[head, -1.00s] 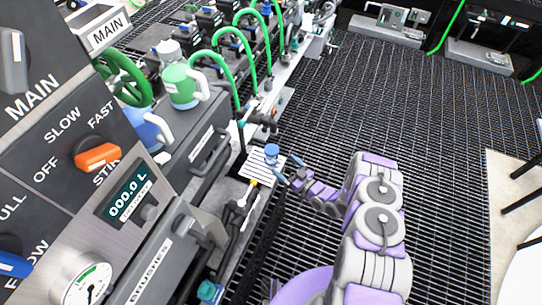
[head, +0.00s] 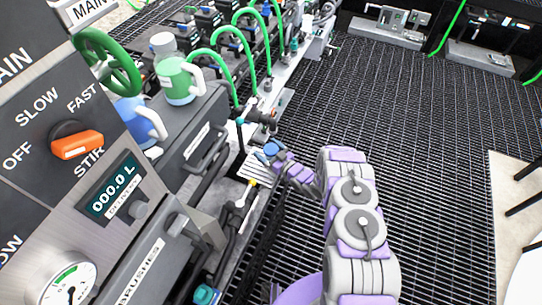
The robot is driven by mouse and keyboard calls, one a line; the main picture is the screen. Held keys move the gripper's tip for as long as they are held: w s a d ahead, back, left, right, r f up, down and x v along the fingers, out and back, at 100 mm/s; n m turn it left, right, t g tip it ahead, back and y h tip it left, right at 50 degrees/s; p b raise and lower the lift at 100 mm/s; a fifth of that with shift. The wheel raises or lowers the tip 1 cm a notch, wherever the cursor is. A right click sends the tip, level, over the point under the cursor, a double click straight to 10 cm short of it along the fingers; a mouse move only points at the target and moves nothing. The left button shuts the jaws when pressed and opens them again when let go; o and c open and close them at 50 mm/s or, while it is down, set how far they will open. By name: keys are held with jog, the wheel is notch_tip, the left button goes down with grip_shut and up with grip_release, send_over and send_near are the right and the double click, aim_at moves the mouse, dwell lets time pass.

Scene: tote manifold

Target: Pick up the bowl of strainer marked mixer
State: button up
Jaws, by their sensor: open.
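My gripper (head: 268,155) is small in the head view, at the end of my purple and grey arm. It is over the pale slatted plate (head: 255,172) beside the machine line. A small blue-topped piece (head: 271,148) is at the gripper's fingers, possibly the strainer bowl; I cannot read any mixer mark on it. The jaws are open, and whether they touch the piece cannot be told. The fingers partly hide it.
A control panel with an orange knob (head: 77,142) and a gauge (head: 70,285) fills the left. Green hoses (head: 222,52) arch over the machine row, near a green jug (head: 178,82) and a blue jug (head: 140,122). Open grating floor (head: 420,150) lies to the right.

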jog(key=c, duration=1.2)
jog(key=shift+r, duration=0.1)
jog(key=shift+c, duration=0.2)
